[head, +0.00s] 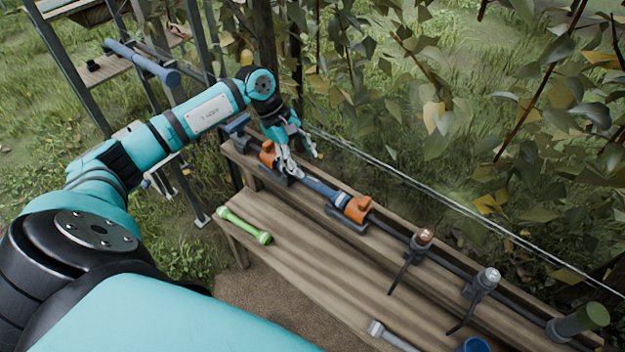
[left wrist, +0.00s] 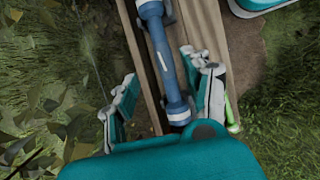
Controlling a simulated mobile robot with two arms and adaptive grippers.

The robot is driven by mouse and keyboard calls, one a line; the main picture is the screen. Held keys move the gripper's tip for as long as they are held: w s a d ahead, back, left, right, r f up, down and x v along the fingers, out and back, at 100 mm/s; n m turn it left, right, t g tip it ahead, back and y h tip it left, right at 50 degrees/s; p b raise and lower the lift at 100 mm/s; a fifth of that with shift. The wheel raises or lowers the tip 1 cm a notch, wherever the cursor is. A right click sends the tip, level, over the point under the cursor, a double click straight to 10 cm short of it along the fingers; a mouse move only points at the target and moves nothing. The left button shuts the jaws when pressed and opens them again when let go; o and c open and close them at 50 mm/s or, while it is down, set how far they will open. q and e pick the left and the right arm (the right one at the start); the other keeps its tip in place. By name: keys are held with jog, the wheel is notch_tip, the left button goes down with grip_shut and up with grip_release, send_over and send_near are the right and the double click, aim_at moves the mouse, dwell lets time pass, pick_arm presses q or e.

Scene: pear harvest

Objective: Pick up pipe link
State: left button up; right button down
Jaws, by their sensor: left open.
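A blue pipe piece (head: 321,189), which looks like the pipe link, lies along the back ledge of the wooden bench between two orange-handled fittings (head: 356,208). My left gripper (head: 301,164) is open over the left part of this pipe run, pointing down. In the left wrist view the blue pipe (left wrist: 165,62) runs lengthwise between the spread fingers of the left gripper (left wrist: 160,101). The pipe's near end is partly hidden by the gripper body. I cannot tell whether a finger touches it. My right gripper is not in view.
A green bar (head: 244,225) lies on the bench (head: 290,265). Two upright valves (head: 420,243) and a green-capped pipe (head: 580,322) stand farther right. A thin wire (head: 430,190) and leafy branches are behind. Another blue pipe (head: 142,62) rests on the rack at left.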

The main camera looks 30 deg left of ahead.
aim_at(314, 182)
pick_arm(q)
jog(key=x, duration=0.4)
jog(key=p+x, duration=0.1)
jog(key=x, duration=0.3)
jog(key=shift+s, duration=0.25)
jog(key=shift+d+f, duration=0.1)
jog(key=shift+f, duration=0.15)
grip_shut()
